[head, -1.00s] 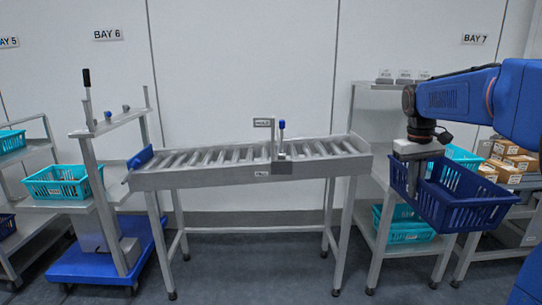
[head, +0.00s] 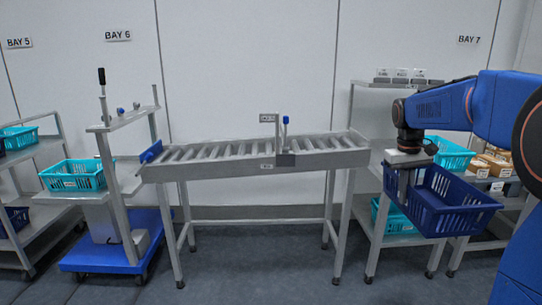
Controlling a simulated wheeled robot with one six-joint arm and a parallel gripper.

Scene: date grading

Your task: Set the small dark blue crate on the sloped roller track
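The small dark blue crate (head: 452,218) hangs in the air at the right of the head view, in front of the shelf rack. My gripper (head: 405,172) is at its left wall and appears shut on that wall; the fingertips are partly hidden. The crate looks slightly tilted and apart from the track. The sloped roller track (head: 262,165) stands in the middle on grey legs, with bare rollers. It is higher at the right and lower at the left, where a blue end stop (head: 151,152) sits. A small post with a blue-topped lever (head: 285,135) stands at its near rail.
A blue-based cart (head: 100,258) stands at the left end of the track. A rack (head: 372,85) with teal crates stands at the right. The floor before the track is clear.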

